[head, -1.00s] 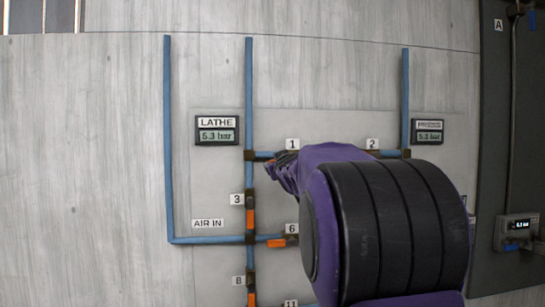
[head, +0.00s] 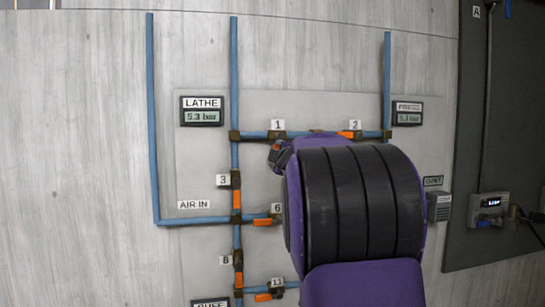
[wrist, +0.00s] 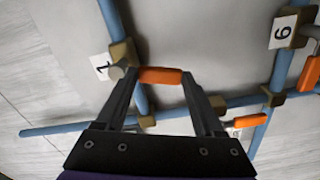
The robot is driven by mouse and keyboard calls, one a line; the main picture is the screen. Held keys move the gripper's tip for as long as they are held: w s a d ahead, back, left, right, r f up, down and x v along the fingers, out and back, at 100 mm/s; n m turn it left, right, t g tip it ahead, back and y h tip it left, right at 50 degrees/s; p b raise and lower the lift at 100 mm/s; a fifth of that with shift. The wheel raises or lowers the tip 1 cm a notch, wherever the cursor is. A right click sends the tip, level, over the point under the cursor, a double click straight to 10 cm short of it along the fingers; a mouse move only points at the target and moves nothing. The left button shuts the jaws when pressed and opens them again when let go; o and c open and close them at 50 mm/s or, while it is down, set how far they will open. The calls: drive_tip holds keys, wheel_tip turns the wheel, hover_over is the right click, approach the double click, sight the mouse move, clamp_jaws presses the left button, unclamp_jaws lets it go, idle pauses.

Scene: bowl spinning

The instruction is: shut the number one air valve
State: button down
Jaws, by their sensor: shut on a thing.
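Valve number one (head: 278,134) sits on the upper horizontal blue pipe, beside its "1" label. Its orange lever (wrist: 160,76) shows in the wrist view between my fingertips, lying across the pipe rather than along it. My gripper (wrist: 157,78) is shut on this lever, with one finger at each end. In the head view my gripper (head: 279,154) is just below the valve and mostly hidden by my own wrist. The "1" label (wrist: 103,66) is beside the valve in the wrist view.
Valve two's orange lever (head: 347,134) lies along the same pipe to the right. Valve three's lever (head: 236,199) and valve six's lever (head: 262,222) lie along their pipes. The lathe gauge (head: 202,111) hangs upper left. A dark panel (head: 470,150) stands at right.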

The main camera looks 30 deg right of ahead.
drive_tip(key=shift+s+d+n+b, duration=0.15)
drive_tip(key=shift+d+n, duration=0.25)
drive_tip(key=shift+n, duration=0.45)
drive_tip(key=shift+s+d+n+b, duration=0.15)
drive_tip(key=shift+d+n, duration=0.2)
drive_tip(key=shift+n, duration=0.5)
unclamp_jaws()
drive_tip(key=shift+f, duration=0.15)
